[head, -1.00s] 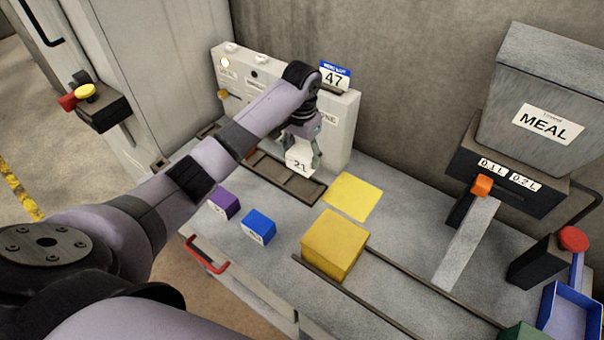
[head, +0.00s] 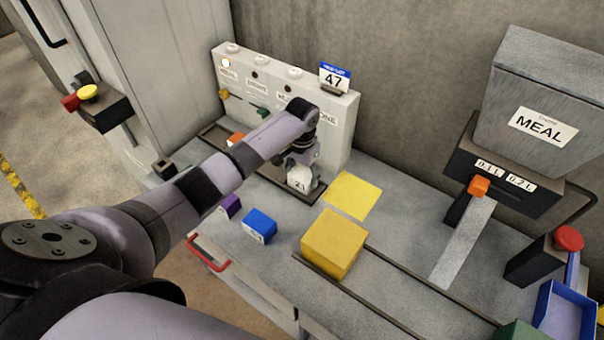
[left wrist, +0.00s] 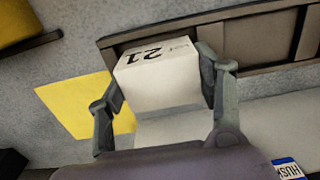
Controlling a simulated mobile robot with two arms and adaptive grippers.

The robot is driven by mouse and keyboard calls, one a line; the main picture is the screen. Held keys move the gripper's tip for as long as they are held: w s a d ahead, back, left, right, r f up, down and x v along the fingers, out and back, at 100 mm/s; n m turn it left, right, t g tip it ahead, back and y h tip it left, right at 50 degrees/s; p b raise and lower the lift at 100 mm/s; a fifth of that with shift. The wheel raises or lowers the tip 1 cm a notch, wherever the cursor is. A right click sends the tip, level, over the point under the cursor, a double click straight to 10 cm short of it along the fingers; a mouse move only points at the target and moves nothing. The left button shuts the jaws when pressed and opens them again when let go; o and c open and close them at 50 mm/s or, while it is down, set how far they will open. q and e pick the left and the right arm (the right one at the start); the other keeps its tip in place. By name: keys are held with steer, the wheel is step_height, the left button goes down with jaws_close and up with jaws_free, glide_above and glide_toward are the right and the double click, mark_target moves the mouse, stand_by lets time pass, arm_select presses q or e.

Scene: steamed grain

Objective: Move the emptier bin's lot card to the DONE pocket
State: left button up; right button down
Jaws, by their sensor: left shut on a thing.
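My left gripper (head: 300,168) is shut on a white block marked "LOT 21" (head: 301,180). In the left wrist view the two fingers (left wrist: 158,78) grip the block (left wrist: 160,78) from both sides. The block is at the right end of the dark divided rack (head: 318,190); I cannot tell whether it rests in it. Behind stands a white panel (head: 345,110) with several labels, the right one reading DONE (head: 328,118), partly covered by my arm. A "47" card (head: 334,78) stands on the panel's top. My right gripper is out of view.
On the counter are a purple block (head: 231,205), a blue block (head: 259,225), a yellow block (head: 333,243) and a flat yellow square (head: 353,195). An orange block (head: 236,138) sits at the rack's left. The MEAL hopper (head: 545,80) stands at right.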

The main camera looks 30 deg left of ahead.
mark_target(302, 174)
arm_select(q)
steer(key=o, duration=0.8)
steer(key=shift+f, duration=0.15)
steer(key=o, duration=0.4)
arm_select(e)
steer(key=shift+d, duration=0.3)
arm_select(q)
step_height(302, 174, up, 12)
steer(key=b, duration=0.1)
steer(key=shift+r+b, duration=0.25)
steer(key=shift+b, duration=0.05)
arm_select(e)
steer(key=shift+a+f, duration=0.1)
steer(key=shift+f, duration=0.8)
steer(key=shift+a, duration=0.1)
